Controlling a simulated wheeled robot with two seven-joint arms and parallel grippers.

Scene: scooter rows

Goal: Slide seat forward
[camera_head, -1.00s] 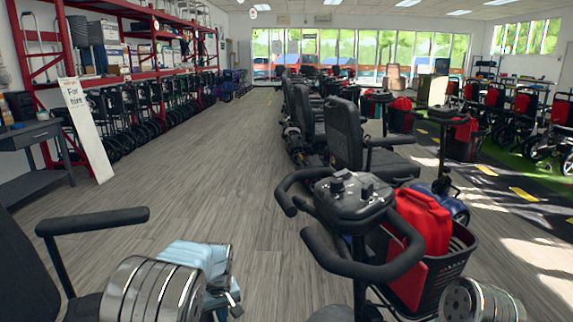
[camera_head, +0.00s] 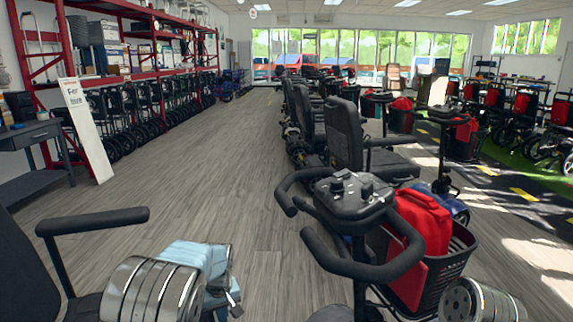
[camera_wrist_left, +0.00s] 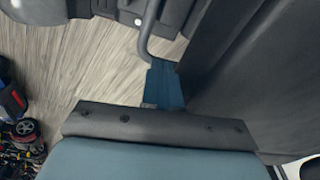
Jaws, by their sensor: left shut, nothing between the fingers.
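The near scooter's black seat (camera_head: 22,265) with its armrest (camera_head: 95,220) is at the lower left in the head view, partly cut off. Its tiller (camera_head: 352,200) stands at centre right. My left gripper (camera_head: 234,300) is low beside the seat, beyond my pale blue wrist. In the left wrist view its blue fingers (camera_wrist_left: 165,72) are shut and empty. They overlap the lower end of a curved grey bar (camera_wrist_left: 150,38); I cannot tell whether they touch it. A large dark surface (camera_wrist_left: 250,75), probably part of the seat, fills the right there. My right gripper is out of view.
A red bag (camera_head: 425,225) sits in the black basket (camera_head: 455,265) on the tiller. More scooters (camera_head: 345,135) line up behind it. A white sign (camera_head: 85,130) and a grey table (camera_head: 35,140) stand at the left. The wood floor (camera_head: 200,170) between is clear.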

